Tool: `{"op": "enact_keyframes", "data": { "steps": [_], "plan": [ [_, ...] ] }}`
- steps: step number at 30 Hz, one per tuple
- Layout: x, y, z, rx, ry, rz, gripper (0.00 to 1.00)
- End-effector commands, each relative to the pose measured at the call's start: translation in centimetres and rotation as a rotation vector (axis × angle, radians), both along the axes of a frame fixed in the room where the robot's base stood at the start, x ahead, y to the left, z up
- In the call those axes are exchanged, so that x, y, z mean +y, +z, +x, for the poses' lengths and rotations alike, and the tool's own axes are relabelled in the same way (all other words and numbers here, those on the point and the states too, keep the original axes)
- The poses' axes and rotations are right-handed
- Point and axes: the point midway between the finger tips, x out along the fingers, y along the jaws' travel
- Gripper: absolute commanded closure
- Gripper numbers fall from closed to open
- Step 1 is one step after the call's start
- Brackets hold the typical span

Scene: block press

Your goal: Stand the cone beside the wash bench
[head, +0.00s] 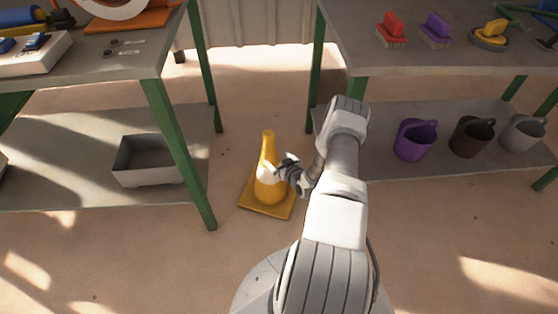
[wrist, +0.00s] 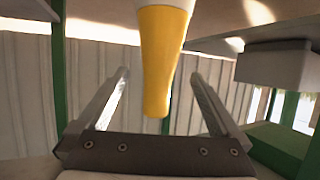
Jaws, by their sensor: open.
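The yellow cone (head: 268,150) with a pale band stands upright on its square base on the floor, between the two benches. The bench with brushes and pots (head: 430,64), which looks like the wash bench, is at the right in the head view. My gripper (head: 281,168) is at the cone's right side, about at the pale band. In the wrist view the scene is upside down, and the cone (wrist: 160,60) shows between the two spread fingers (wrist: 156,100). The fingers are open with gaps on both sides of it. My gripper partly hides the cone in the head view.
The left bench (head: 120,62) carries tools, and a grey bin (head: 150,175) sits on its lower shelf. A purple pot (head: 415,141) and other pots stand on the right bench's lower shelf (head: 385,165). Green legs (head: 180,150) flank the gap. The floor in front is clear.

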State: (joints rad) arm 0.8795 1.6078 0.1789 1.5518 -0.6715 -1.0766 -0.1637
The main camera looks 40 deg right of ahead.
Motion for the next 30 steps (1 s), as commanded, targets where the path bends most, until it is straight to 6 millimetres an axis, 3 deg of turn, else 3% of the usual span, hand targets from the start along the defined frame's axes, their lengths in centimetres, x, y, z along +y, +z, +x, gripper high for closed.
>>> {"op": "enact_keyframes", "data": {
  "steps": [4, 8, 15, 19, 25, 30],
  "plan": [
    [-0.1, 0.7, 0.6, 0.007, 0.007, -0.006, 0.0],
    [-0.5, 3.5, 2.3, 0.045, 0.028, -0.031, 0.0],
    [-0.2, 12.5, 6.3, 0.174, 0.075, -0.099, 0.0],
    [0.7, 17.7, 7.5, 0.239, 0.083, -0.131, 0.0],
    [3.3, 26.0, 7.9, 0.326, 0.082, -0.169, 0.0],
    [6.2, 32.7, 6.7, 0.391, 0.072, -0.188, 0.0]
  ]
}}
